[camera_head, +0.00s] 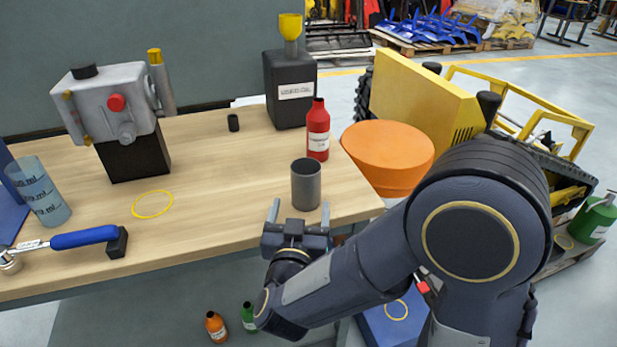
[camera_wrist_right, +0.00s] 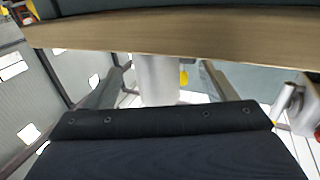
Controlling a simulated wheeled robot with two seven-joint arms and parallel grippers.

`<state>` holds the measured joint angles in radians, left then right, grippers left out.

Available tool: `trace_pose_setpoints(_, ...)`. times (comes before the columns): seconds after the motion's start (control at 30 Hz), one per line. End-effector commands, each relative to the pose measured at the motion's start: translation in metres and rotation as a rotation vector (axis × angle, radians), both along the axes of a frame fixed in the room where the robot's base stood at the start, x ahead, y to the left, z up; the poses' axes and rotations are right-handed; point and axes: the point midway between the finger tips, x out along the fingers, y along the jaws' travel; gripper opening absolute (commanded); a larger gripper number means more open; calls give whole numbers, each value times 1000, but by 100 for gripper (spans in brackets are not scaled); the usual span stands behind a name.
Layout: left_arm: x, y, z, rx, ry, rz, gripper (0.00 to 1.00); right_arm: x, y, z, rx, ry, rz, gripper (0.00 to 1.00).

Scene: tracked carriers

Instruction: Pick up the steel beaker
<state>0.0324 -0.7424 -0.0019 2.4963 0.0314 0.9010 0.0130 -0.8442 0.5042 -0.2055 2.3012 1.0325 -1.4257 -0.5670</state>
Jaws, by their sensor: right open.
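The steel beaker (camera_head: 306,185) is a plain dark grey cylinder, open at the top. It stands upright on the wooden table (camera_head: 225,185) near its front right edge. My right gripper (camera_head: 300,212) is open and empty, just in front of the beaker at the table's edge. Its two fingers point at the beaker, one to each side of its base in the picture. In the right wrist view the beaker (camera_wrist_right: 157,80) shows pale between the spread fingers (camera_wrist_right: 167,72); I see no contact. My left gripper is not in view.
A red bottle (camera_head: 318,132) stands behind the beaker, and a dark canister (camera_head: 291,88) with a yellow funnel is further back. An orange drum (camera_head: 388,155) is beyond the right edge. A blue-handled tool (camera_head: 84,237) and a measuring cup (camera_head: 40,192) are at left.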

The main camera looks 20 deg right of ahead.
Motion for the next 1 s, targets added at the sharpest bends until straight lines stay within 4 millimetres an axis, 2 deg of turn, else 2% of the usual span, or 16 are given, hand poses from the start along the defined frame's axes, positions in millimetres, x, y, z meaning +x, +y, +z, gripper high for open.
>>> trace_pose_setpoints(0.37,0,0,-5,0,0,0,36,32,-16,3,-3,-5,-8,77)
trace_pose_setpoints(0.63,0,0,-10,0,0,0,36,65,-32,9,-5,-4,-5,77)
trace_pose_setpoints(0.93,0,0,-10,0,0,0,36,70,-33,10,-5,-2,-3,77)
trace_pose_setpoints(1.0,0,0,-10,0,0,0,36,70,-33,10,-5,-2,-3,68)
